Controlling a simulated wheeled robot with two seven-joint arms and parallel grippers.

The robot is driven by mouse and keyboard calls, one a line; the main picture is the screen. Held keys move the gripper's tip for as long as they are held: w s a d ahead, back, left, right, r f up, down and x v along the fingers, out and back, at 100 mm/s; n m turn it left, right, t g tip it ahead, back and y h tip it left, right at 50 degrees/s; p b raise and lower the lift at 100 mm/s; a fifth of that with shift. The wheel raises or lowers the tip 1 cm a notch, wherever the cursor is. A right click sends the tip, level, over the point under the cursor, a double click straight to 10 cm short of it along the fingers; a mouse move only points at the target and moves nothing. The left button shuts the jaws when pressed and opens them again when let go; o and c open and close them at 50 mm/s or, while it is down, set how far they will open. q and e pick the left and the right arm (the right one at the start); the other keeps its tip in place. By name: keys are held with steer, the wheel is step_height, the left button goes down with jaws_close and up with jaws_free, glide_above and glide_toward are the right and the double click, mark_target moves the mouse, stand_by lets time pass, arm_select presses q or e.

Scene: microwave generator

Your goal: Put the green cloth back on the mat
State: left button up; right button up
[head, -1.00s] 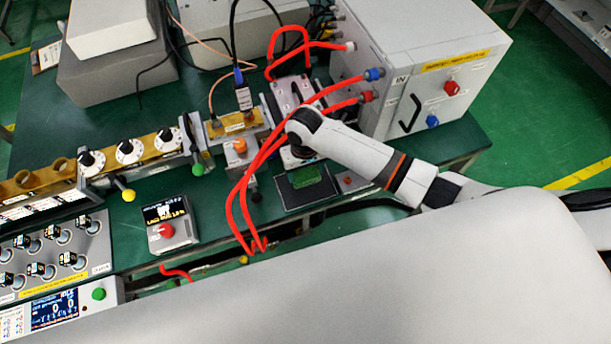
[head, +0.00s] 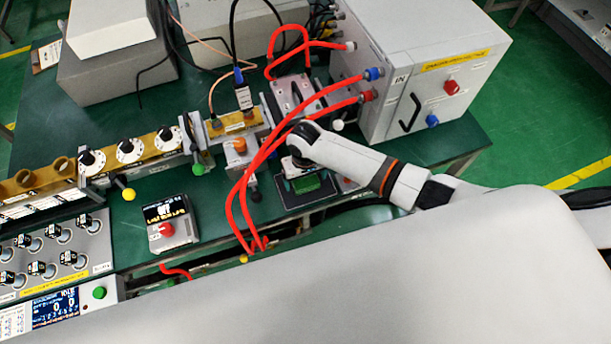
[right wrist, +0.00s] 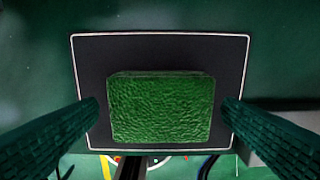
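The green cloth (right wrist: 160,108) is a thick, textured block lying on the black mat (right wrist: 90,60), within its white border; they also show in the head view as cloth (head: 306,183) and mat (head: 289,197). My right gripper (right wrist: 161,106) is open over the mat. Its two fingers stand left and right of the cloth, with a gap on each side. In the head view my right wrist (head: 303,145) is just behind and above the cloth and hides the fingertips. My left gripper is not in view.
Red hoses (head: 246,180) hang just left of the mat, and a large grey box (head: 425,70) stands at the back right. A small display unit (head: 168,222) with a red button is further left. The mat is close to the front table edge.

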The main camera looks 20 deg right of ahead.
mark_target(305, 180)
step_height(305, 180, up, 12)
steer(key=shift+r+b, duration=0.15)
steer(key=shift+b, duration=0.15)
stand_by(0.3)
